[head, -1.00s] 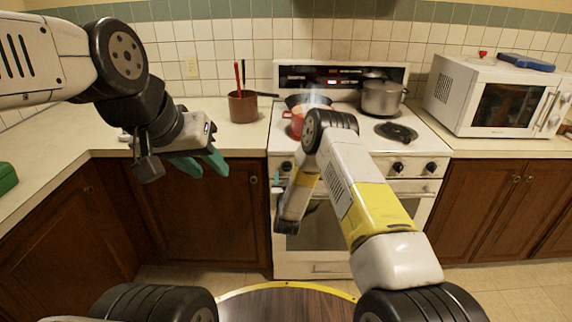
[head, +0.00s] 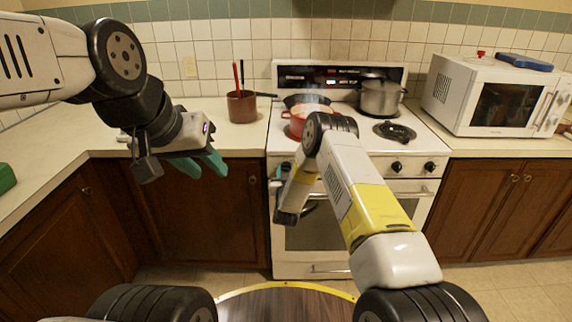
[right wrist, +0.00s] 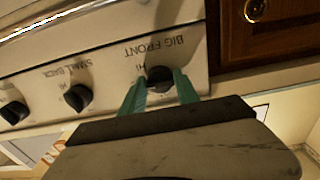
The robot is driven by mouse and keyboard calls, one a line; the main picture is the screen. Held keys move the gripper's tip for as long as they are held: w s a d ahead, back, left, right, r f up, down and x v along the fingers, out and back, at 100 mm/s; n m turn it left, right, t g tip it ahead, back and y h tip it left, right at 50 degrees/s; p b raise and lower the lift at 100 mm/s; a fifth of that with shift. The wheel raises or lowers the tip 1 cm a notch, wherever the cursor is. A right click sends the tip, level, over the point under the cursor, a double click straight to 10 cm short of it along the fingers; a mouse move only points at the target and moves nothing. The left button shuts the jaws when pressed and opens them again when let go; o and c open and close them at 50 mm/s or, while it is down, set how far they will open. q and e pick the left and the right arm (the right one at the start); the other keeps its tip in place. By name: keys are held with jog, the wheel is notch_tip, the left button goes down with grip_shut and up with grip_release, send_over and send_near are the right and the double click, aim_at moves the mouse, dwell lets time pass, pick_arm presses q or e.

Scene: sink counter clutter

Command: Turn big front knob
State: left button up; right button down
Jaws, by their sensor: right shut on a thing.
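The big front knob (right wrist: 159,76) is a dark knob on the white stove panel, under the label "BIG FRONT" that reads upside down in the right wrist view. My right gripper (right wrist: 160,90) has its teal fingers on both sides of this knob and is shut on it. In the head view the right gripper is at the left end of the stove front (head: 278,172), where my arm mostly hides the knob. My left gripper (head: 200,166) hangs open and empty in front of the left counter.
The small back knob (right wrist: 78,97) sits beside the gripped knob. On the stove stand a red pot (head: 298,122) and a grey pot (head: 381,98). A brown saucepan (head: 242,106) stands on the left counter; a microwave (head: 495,95) stands on the right counter.

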jog(key=n, duration=0.4)
jog(key=shift+n, duration=2.4)
jog(key=c, duration=0.9)
grip_release()
jog(key=shift+d, duration=0.1)
